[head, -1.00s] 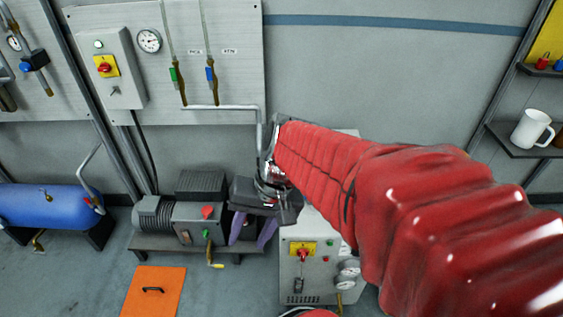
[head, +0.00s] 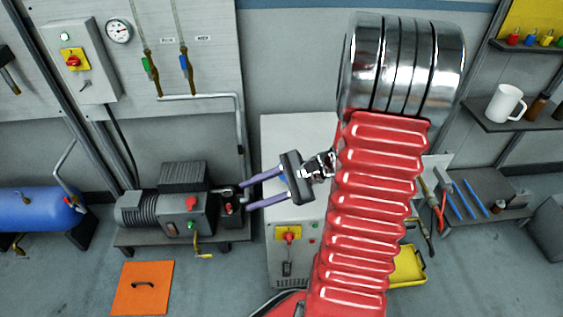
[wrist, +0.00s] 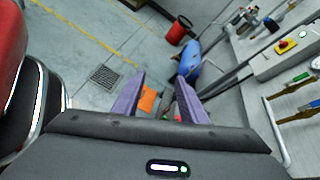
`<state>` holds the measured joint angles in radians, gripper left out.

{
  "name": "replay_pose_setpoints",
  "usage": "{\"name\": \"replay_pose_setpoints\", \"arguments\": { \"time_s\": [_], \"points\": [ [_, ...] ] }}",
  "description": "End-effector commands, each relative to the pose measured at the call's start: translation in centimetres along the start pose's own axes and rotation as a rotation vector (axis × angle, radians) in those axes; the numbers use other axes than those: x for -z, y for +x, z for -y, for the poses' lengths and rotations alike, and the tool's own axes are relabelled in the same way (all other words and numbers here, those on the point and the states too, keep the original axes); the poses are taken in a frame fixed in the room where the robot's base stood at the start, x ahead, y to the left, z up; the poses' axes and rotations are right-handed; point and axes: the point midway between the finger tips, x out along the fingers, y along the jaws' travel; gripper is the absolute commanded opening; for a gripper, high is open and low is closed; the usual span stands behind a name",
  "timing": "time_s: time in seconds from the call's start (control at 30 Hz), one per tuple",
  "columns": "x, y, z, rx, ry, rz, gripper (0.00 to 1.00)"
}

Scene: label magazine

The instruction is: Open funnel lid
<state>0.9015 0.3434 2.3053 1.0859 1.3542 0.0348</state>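I cannot make out a funnel or its lid for certain in either view. My gripper (head: 246,196) is in the middle of the head view, its two purple fingers spread and pointing left. It shows nothing between the fingers. The fingertips appear close to the right end of the dark pump unit (head: 185,208); I cannot tell whether they touch it. In the wrist view my gripper (wrist: 161,80) also has its fingers apart, with the orange plate (wrist: 148,99) seen beyond them.
A grey cabinet (head: 285,265) with a yellow-and-red switch stands behind and below my gripper. A pipe (head: 205,96) runs down the wall near the pump. A blue tank (head: 35,207) lies at left. A shelf with a white mug (head: 503,103) is at right.

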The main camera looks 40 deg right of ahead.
Motion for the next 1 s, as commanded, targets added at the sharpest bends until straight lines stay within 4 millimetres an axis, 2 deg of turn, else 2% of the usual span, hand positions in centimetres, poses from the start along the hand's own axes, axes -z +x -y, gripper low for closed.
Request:
{"name": "replay_pose_setpoints", "arguments": {
  "time_s": [0.03, 0.37, 0.6, 0.7, 0.83, 1.0],
  "points": [
    [1.2, -0.7, 0.4, 0.052, 0.049, 0.017, 0.39],
    [8.9, -6.0, 2.6, 0.418, 0.321, 0.120, 0.39],
    [15.3, -10.9, 2.2, 0.699, 0.489, 0.180, 0.39],
    [17.4, -12.7, 1.6, 0.794, 0.539, 0.197, 0.39],
    [19.0, -14.0, 1.1, 0.868, 0.574, 0.208, 0.39],
    [19.4, -14.4, 1.0, 0.888, 0.582, 0.211, 0.39]
  ]
}}
